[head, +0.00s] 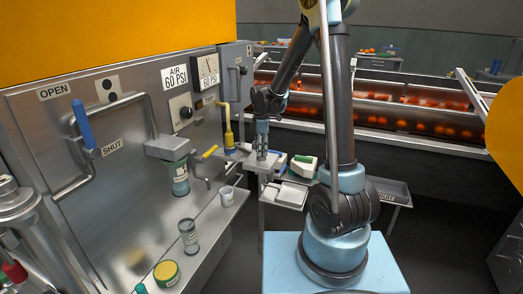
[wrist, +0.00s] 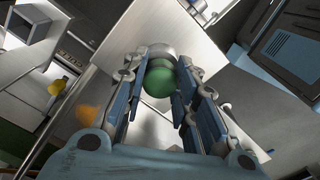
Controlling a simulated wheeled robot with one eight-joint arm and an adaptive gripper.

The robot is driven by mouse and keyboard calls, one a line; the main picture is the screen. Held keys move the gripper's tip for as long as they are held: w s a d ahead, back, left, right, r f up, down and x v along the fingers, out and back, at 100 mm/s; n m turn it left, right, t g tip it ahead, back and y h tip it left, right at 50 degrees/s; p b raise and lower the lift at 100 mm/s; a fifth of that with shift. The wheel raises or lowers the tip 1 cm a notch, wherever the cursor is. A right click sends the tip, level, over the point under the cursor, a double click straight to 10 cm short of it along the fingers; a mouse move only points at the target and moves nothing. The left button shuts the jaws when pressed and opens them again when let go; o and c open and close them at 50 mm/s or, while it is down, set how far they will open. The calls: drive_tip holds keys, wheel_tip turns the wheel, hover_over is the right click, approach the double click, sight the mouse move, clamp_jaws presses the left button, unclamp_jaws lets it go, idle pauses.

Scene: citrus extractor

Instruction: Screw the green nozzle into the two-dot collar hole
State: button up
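In the wrist view a rounded green piece, apparently the green nozzle (wrist: 158,82), sits between the fingertips of my gripper (wrist: 162,72). The fingers close in on it from both sides, and a silver round part shows just beyond it. In the head view my gripper (head: 262,139) points down over a small metal stand right of the steel panel; the nozzle cannot be made out there.
The panel has a blue-handled lever (head: 83,124), a gauge (head: 208,70) and a yellow-handled valve (head: 209,152). A ledge holds a white cup (head: 227,196), a jar (head: 188,237) and a yellow-lidded tin (head: 166,273). A green-and-white block (head: 303,166) lies right of the stand.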

drive_tip(key=shift+w+m, duration=0.1)
drive_tip(key=shift+m, duration=0.8)
drive_tip(key=shift+m, duration=0.8)
drive_tip(key=shift+m, duration=0.9)
